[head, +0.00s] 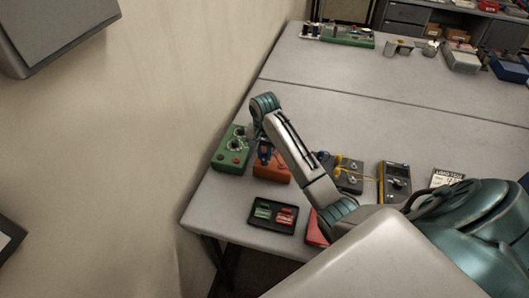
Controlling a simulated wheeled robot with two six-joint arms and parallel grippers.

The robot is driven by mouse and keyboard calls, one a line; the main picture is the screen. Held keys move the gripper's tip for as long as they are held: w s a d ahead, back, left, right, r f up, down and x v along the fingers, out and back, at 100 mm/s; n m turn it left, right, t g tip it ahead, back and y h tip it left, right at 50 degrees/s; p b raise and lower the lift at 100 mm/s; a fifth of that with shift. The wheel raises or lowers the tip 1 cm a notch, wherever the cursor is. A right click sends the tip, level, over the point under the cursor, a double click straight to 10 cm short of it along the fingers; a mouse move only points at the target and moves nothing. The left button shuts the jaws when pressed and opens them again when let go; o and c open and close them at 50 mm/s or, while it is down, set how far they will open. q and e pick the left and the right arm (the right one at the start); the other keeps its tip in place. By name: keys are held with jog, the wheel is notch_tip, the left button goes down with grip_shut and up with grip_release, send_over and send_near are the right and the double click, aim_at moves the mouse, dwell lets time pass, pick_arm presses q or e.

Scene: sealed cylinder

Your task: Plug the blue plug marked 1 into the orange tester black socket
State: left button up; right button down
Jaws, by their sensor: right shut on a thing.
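My right arm comes in from the lower right. Its gripper (262,146) hangs over the orange tester (271,173) near the table's left edge. The gripper is shut on a small blue thing, which looks like the blue plug (264,157), just above or at the top of the tester. The mark on the plug is too small to read. The black socket is hidden behind the gripper and plug, so I cannot tell whether the plug touches it. My left gripper is not in view.
A green tester (230,156) with knobs stands close on the left. A black tray (258,224) with green and red pieces lies in front. Yellow-edged meters (396,182) and a red object (316,232) are to the right. The table behind is clear up to a green board (347,37).

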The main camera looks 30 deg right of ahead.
jog(key=shift+f, duration=0.25)
dwell(0.3)
jog(key=c, duration=1.2)
grip_release()
